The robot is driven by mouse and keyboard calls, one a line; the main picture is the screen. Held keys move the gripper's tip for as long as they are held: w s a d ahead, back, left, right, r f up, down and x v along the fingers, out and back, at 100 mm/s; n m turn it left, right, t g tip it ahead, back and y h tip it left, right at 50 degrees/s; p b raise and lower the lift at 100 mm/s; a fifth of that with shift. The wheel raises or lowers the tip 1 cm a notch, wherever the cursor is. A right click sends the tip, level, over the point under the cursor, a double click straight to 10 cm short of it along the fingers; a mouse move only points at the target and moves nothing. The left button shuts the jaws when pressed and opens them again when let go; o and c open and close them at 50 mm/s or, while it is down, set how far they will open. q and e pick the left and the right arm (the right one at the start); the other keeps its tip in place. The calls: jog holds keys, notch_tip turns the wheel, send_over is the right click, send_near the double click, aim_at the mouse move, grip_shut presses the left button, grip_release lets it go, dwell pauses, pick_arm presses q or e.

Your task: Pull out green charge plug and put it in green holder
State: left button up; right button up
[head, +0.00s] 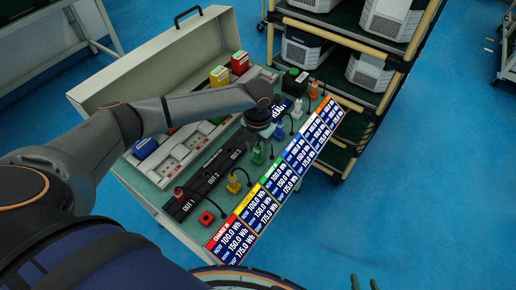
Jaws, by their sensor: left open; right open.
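The green charge plug (257,156) stands upright in the panel of the open case, in the row of coloured plugs. My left gripper (259,137) points down just above it, jaws open, with the arm reaching across the case from the left. I cannot tell whether the fingers are around the plug. My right gripper (364,283) shows only its fingertips at the bottom edge, apart and empty, far from the panel. I cannot clearly make out the green holder; my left arm hides part of the panel.
A tilted label strip (285,176) lines the case's front edge. A rack (392,62) with grey units stands behind. Blue floor is clear at right.

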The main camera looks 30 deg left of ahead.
aim_at(258, 146)
pick_arm(q)
notch_tip(258, 146, up, 13)
jog(key=shift+f, duration=0.2)
dwell(1.1)
